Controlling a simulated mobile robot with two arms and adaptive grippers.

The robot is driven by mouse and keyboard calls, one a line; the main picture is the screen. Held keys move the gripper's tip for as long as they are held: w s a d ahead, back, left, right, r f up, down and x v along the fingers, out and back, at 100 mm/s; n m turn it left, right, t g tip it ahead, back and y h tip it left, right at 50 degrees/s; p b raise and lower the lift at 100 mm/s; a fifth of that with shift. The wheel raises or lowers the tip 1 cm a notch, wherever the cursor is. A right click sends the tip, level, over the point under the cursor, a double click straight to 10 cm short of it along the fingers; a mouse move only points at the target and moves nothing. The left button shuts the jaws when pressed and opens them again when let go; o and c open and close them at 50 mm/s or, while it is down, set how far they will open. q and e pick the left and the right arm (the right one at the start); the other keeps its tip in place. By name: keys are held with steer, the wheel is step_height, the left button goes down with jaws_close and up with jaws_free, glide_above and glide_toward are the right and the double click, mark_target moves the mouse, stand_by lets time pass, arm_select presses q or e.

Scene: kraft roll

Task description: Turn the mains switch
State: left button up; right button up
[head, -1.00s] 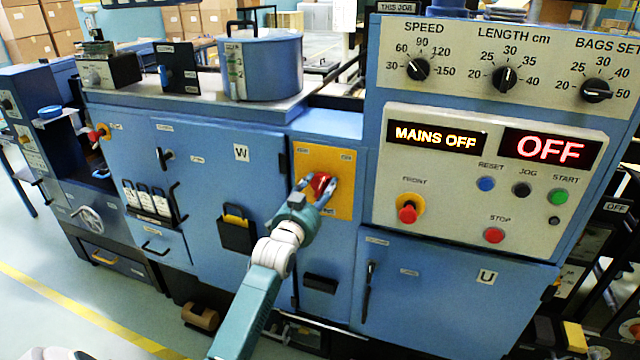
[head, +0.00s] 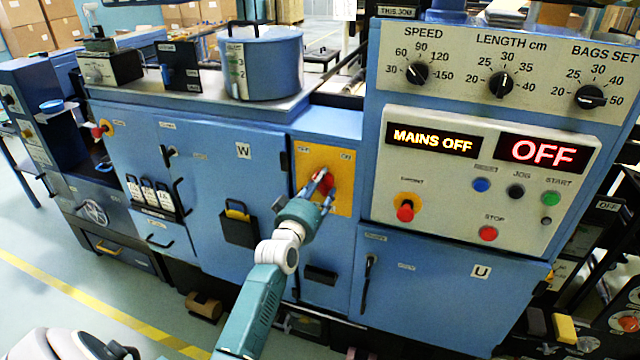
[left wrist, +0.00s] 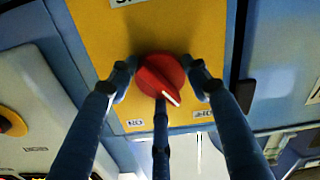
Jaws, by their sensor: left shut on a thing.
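The mains switch is a red rotary knob (head: 326,182) on a yellow plate (head: 343,165) in the middle of the blue machine. My left gripper (head: 319,187) is at the plate, its fingers around the knob. In the left wrist view the red knob (left wrist: 160,75) sits between the fingers, one on each side and a third below. Its white pointer line slants to the lower right, toward the right-hand label, which appears upside down. The display (head: 433,139) reads MAINS OFF. My right gripper is not in view.
The control panel with a red front button (head: 405,211) and red stop button (head: 488,233) is right of the plate. A door with a black pocket (head: 239,228) is to its left. A blue pot (head: 262,65) stands on top.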

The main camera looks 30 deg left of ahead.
arm_select(q)
steer(key=shift+d+f+n, duration=0.15)
steer(key=shift+f+n, duration=0.4)
steer(key=shift+n, duration=0.25)
steer(key=o, duration=1.1)
steer(key=shift+o, duration=0.3)
steer(key=shift+r, duration=0.25)
steer(key=v, duration=1.2)
